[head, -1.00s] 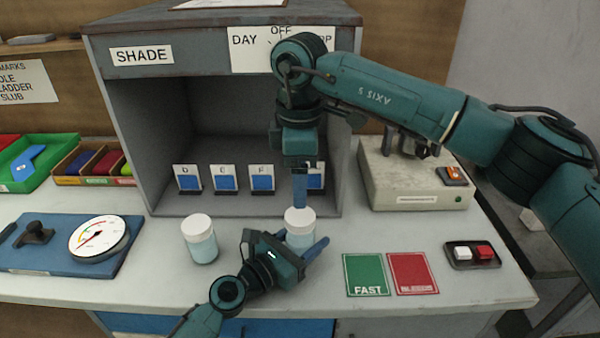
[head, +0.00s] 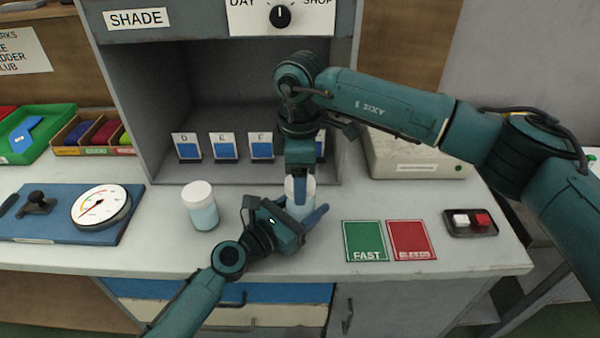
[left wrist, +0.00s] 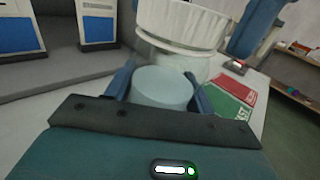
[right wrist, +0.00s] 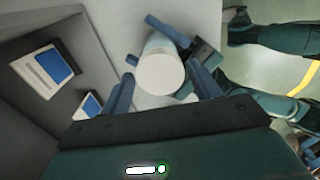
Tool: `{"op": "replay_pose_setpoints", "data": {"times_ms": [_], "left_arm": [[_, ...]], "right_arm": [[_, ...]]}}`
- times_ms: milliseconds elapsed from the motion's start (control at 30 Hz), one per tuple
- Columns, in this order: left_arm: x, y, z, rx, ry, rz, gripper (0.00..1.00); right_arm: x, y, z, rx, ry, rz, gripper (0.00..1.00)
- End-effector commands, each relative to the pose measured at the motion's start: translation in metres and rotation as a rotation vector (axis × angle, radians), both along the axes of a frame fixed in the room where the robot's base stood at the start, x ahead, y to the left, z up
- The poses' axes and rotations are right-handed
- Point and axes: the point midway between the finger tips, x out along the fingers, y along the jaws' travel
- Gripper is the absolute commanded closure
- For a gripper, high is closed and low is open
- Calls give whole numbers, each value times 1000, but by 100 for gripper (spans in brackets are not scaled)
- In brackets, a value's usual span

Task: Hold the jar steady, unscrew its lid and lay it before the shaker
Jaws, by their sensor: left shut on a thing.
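The jar (head: 293,207), with pale blue contents and a white lid (right wrist: 160,73), stands upright on the bench. My left gripper (head: 300,222) is shut around its body from the front; the left wrist view shows the pale blue body (left wrist: 163,88) between its fingers. My right gripper (head: 300,188) points down from above. Its open fingers (right wrist: 163,82) stand on either side of the lid, with small gaps showing. It hides part of the lid in the head view. A cream box (head: 420,166) behind at the right may be the shaker; I cannot tell surely.
A similar white-lidded jar (head: 201,206) stands to the left. A grey booth (head: 112,110) with small blue sample cards is behind. Green (head: 365,240) and red cards (head: 412,240) and a two-button box (head: 471,222) lie right. Bench is clear between jar and cards.

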Motion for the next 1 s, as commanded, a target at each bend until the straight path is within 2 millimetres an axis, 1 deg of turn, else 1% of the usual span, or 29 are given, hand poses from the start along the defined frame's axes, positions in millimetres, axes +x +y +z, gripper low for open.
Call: {"op": "replay_pose_setpoints", "data": {"times_ms": [33, 67, 433, 467, 600, 667, 767, 1000], "left_arm": [[0, 0, 0, 1, 1, 0, 100], [0, 0, 0, 1, 1, 0, 100], [0, 0, 0, 1, 1, 0, 100], [0, 0, 0, 1, 1, 0, 100], [0, 0, 0, 1, 0, 0, 100], [0, 0, 0, 1, 1, 0, 100], [0, 0, 0, 1, 0, 0, 100], [0, 0, 0, 1, 0, 0, 100]], "right_arm": [[0, 0, 0, 0, 0, 0, 42], [0, 0, 0, 0, 0, 0, 44], [0, 0, 0, 0, -1, 0, 75], [0, 0, 0, 0, -1, 0, 76], [0, 0, 1, 0, -1, 45, 76], [0, 0, 1, -1, -2, 116, 76], [1, 0, 1, -2, -2, 307, 76], [0, 0, 1, -1, -2, 851, 76]]}}
